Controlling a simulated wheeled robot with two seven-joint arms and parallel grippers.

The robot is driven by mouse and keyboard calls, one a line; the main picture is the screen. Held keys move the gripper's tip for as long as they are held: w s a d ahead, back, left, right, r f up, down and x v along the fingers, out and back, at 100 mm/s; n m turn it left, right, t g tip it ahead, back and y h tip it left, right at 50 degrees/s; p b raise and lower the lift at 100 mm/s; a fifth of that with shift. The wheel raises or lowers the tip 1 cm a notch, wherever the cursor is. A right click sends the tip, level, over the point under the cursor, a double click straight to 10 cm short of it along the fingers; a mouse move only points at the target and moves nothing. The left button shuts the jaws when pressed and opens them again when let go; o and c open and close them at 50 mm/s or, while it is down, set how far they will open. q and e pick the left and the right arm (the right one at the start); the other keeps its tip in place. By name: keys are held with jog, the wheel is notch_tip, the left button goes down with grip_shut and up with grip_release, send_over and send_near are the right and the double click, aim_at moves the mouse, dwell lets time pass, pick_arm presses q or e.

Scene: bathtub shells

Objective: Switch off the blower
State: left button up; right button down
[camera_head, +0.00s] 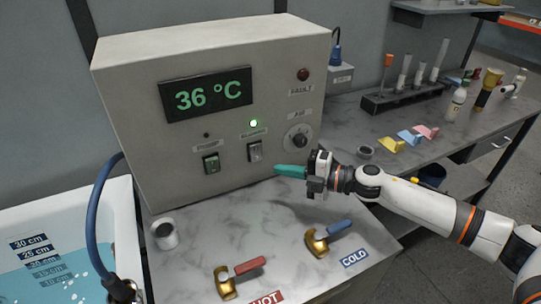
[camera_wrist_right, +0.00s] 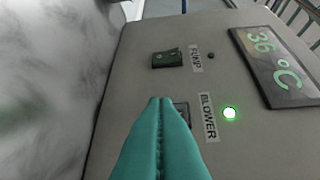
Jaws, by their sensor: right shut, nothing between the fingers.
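The grey control box (camera_head: 130,100) has a blower switch (camera_head: 255,151) low on its front, with a lit green lamp (camera_head: 253,123) above it. In the right wrist view the blower switch (camera_wrist_right: 184,110) is partly hidden behind my fingers, and its "BLOWER" label and lit lamp (camera_wrist_right: 230,113) show clearly. My right gripper (camera_head: 278,169) is shut and empty, its teal fingertips just right of and below the blower switch in the head view. Its fingers (camera_wrist_right: 160,101) point at the switch area; I cannot tell whether they touch. My left gripper is not in view.
The pump switch (camera_head: 211,163) sits left of the blower switch, its lamp dark. A dial (camera_head: 298,138) is at upper right, and a display (camera_head: 208,95) reads 36 °C. Red HOT (camera_head: 240,277) and blue COLD (camera_head: 327,238) taps stand below. A tub (camera_head: 70,215) is at left.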

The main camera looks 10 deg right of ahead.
aim_at(255, 159)
jog(key=shift+w+a+f+p, duration=0.15)
jog(key=shift+w+a, duration=0.3)
jog(key=shift+w, duration=0.4)
jog(key=shift+w+a+f+p, duration=0.15)
jog(key=shift+w+a, duration=0.25)
jog(key=shift+w, duration=0.45)
jog(key=shift+w+a+f+p, duration=0.15)
jog(key=shift+w+a, duration=0.3)
jog(key=shift+w, duration=0.4)
